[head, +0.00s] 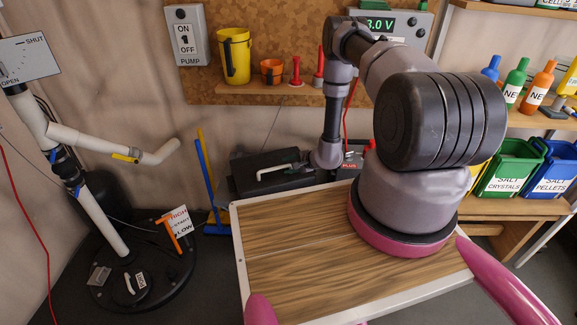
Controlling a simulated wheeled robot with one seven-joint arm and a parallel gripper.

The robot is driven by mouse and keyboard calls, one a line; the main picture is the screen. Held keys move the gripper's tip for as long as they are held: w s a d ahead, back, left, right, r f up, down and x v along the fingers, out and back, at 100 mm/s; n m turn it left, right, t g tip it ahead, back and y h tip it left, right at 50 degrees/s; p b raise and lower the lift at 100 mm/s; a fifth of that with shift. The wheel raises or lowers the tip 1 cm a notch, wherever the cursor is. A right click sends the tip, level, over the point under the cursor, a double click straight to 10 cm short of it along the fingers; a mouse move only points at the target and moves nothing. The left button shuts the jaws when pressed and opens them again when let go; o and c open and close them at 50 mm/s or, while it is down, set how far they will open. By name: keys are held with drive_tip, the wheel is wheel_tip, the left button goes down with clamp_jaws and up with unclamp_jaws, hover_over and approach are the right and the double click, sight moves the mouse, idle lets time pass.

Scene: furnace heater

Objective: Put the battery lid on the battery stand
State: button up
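A black box-like piece with a pale bar handle (275,172), which looks like the battery lid, lies beyond my arm near the wall. It sits at or on a dark battery-like body (238,184); where one ends and the other begins is unclear. A red part marked PLUS (351,156) shows at its right. My gripper (299,165) is small in view at the end of my arm, pointing left beside the right end of the handle. Whether it touches or grips the handle cannot be told. I cannot make out the battery stand clearly.
A pump switch (186,36), yellow cup (234,56), orange cup (271,71) and red-handled items stand at the back wall. White pipes (95,140) and a round black base (140,270) are at left. Bottles and labelled bins (508,168) are at right.

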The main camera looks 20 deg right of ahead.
drive_tip(key=v, duration=1.2)
drive_tip(key=w+a+r+n+g+y, duration=0.1)
drive_tip(key=w+a+r+y, duration=0.15)
drive_tip(key=r, duration=0.65)
drive_tip(key=w+a+r+n+y, duration=0.15)
drive_tip(key=a+r, duration=0.25)
drive_tip(key=r, duration=0.5)
drive_tip(key=s+a+r+n+g, duration=0.2)
drive_tip(key=r, duration=0.7)
drive_tip(key=s+a+r+n+g, duration=0.2)
drive_tip(key=a+r, duration=0.1)
drive_tip(key=r, duration=0.6)
drive_tip(key=s+r+n+g+h, duration=0.15)
drive_tip(key=s+r+n, duration=0.25)
drive_tip(key=s+r, duration=0.85)
drive_tip(key=s+d+r+t+h, duration=0.5)
drive_tip(key=s+d+r+h, duration=0.1)
drive_tip(key=s+r, duration=0.4)
drive_tip(key=shift+s+d+r+h, duration=0.3)
drive_tip(key=shift+s+h, duration=0.15)
drive_tip(key=shift+s, duration=0.4)
